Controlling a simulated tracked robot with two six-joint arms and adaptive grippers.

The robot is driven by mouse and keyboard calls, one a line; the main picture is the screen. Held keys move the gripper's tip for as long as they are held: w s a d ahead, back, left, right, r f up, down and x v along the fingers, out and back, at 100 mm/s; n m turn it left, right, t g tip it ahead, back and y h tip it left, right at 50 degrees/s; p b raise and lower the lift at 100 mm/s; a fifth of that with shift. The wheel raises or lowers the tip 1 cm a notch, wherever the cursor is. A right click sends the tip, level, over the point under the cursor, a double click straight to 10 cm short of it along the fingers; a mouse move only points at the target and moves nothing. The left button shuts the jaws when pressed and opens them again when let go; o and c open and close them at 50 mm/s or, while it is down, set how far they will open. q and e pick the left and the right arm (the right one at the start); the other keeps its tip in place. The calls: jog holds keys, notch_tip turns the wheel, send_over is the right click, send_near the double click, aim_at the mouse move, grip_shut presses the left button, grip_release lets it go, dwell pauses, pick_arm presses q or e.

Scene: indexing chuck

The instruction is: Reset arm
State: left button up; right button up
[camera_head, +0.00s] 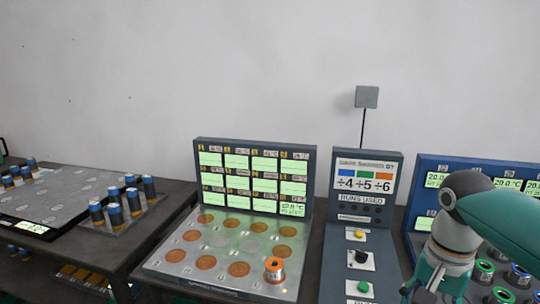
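My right arm (503,212), teal and grey, comes in from the right edge and bends down in front of the right part of the bench. Its lower end runs out of the bottom of the picture, and I cannot make out its gripper's fingers. My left arm and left gripper are not in view. A grey control panel (371,158) reads ÷4, ÷5 and ÷6. Below it sit a yellow button (356,236), a black knob (361,257) and a green button (363,287).
A plate (215,280) with copper-coloured round spots and a display board (254,148) stands centre; a copper-and-silver cylinder (274,270) is at its front right. Blue-topped cylinders stand in a rack (157,199) at left. A blue station (432,165) with ringed sockets lies behind my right arm.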

jog(key=s+a+f+g, duration=0.1)
jog(key=s+f+g, duration=0.15)
jog(key=f, duration=0.85)
jog(key=s+a+f+g, duration=0.2)
jog(key=f+g, duration=0.1)
jog(key=f, duration=0.7)
jog(key=s+a+f+n+y+p, duration=0.1)
jog(key=s+a+f+n+y, duration=0.1)
jog(key=s+a+f, duration=0.6)
jog(key=s+a+f+n+y, duration=0.2)
jog(key=s+f, duration=0.4)
jog(key=f, duration=0.5)
jog(key=w+n+t, duration=0.1)
jog(key=t, duration=0.1)
jog(key=w+f+n+t, duration=0.1)
jog(key=w+t, duration=0.1)
jog(key=w+a+f+t, duration=0.1)
jog(key=w+t, duration=0.1)
jog(key=shift+f+n, duration=0.25)
jog(key=shift+n, duration=0.15)
